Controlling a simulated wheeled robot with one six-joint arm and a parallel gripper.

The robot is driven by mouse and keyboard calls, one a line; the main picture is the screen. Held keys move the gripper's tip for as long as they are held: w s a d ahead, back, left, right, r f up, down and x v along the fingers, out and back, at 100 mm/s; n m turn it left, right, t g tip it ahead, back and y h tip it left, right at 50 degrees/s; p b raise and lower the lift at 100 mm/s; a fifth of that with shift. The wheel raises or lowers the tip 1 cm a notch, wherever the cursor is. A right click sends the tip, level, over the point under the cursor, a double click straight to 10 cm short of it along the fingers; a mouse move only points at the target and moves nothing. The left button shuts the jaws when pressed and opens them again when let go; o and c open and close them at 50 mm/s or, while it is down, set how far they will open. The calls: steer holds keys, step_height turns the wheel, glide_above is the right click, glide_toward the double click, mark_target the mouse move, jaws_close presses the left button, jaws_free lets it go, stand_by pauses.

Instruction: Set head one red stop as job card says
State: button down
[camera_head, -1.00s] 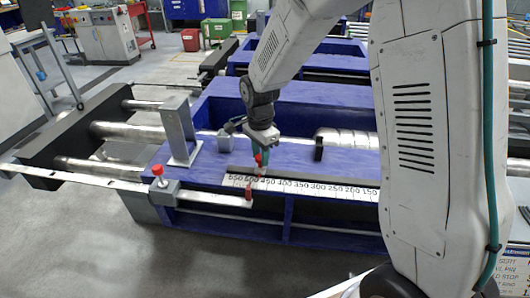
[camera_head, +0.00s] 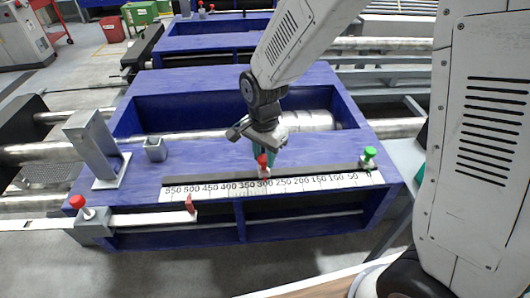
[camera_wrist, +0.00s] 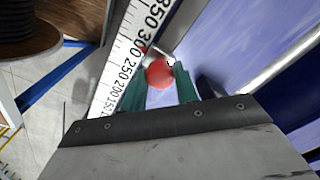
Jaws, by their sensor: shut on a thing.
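The red-knobbed stop (camera_head: 263,168) stands on the dark rail (camera_head: 215,180) behind the white number scale (camera_head: 318,184). It is close to the 300 mark in the head view. My gripper (camera_head: 264,154), with green fingers, is shut on this stop from above. In the wrist view the red knob (camera_wrist: 160,73) sits between the two green fingers (camera_wrist: 158,88), beside the scale (camera_wrist: 125,62). The exact mark under the stop is hard to read there. A green-knobbed stop (camera_head: 369,158) stands near the scale's right end, near 50. No job card is readable now.
A second red knob (camera_head: 80,203) tops a grey block at the front left, with a bar ending in a red flag (camera_head: 190,204). A grey upright bracket (camera_head: 92,148) and a small grey socket (camera_head: 155,149) stand on the blue frame (camera_head: 220,135). The rail between the stops is clear.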

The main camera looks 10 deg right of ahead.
mark_target(265, 159)
steer(key=shift+w+r, duration=0.1)
steer(key=shift+w, duration=0.05)
steer(key=c, duration=1.1)
jaws_free()
step_height(265, 159, up, 8)
steer(key=shift+f, duration=0.15)
steer(key=shift+s+d+n, duration=0.1)
steer(key=shift+s+n, duration=0.25)
steer(key=shift+n, duration=0.35)
steer(key=s+d+r+n, duration=0.3)
steer(key=s+d+r, duration=0.1)
steer(key=s, duration=0.3)
steer(key=s+d+r+n+t, duration=0.1)
steer(key=s+d+r+n, duration=0.2)
steer(key=s, duration=0.4)
steer(key=s+d+r+n, duration=0.3)
steer(key=s+d+r, duration=0.2)
steer(key=s+d, duration=0.2)
steer(key=shift+s+d, duration=0.35)
steer(key=shift+s, duration=0.2)
